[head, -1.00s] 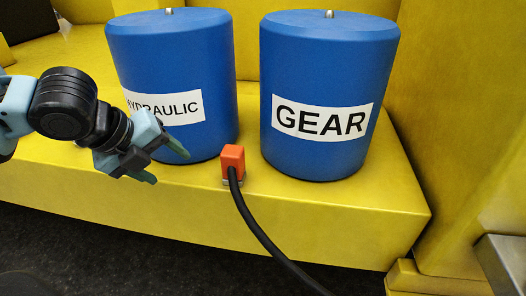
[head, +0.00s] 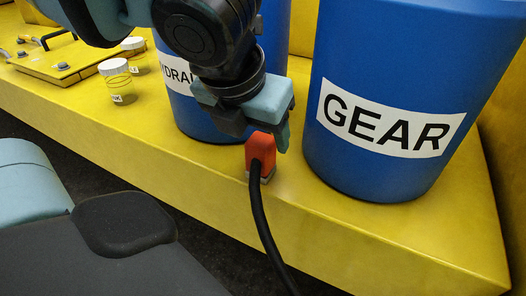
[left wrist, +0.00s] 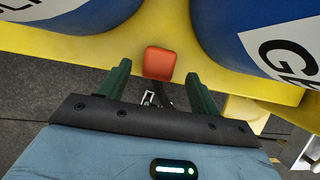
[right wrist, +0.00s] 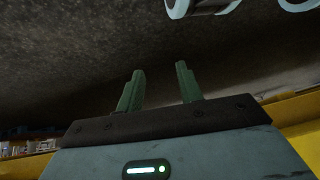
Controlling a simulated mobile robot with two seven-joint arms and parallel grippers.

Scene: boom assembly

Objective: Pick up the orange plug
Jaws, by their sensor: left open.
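The orange plug (head: 260,151) stands on the yellow ledge, between the two blue drums, with a black cable (head: 261,222) running down from it over the edge. It also shows in the left wrist view (left wrist: 160,63), between and just beyond my fingertips. My left gripper (head: 268,130) is open and above the plug in the head view, its fingers to either side in the left wrist view (left wrist: 158,75). Nothing is held in it. My right gripper (right wrist: 160,73) shows only in its own wrist view, with fingers apart and nothing between them.
The GEAR drum (head: 400,60) stands right of the plug, and the HYDRAULIC drum (head: 200,115) stands behind my left gripper. Two small clear jars (head: 117,82) and a yellow plate (head: 60,62) are on the ledge at left. The ledge's front strip (head: 350,215) is clear.

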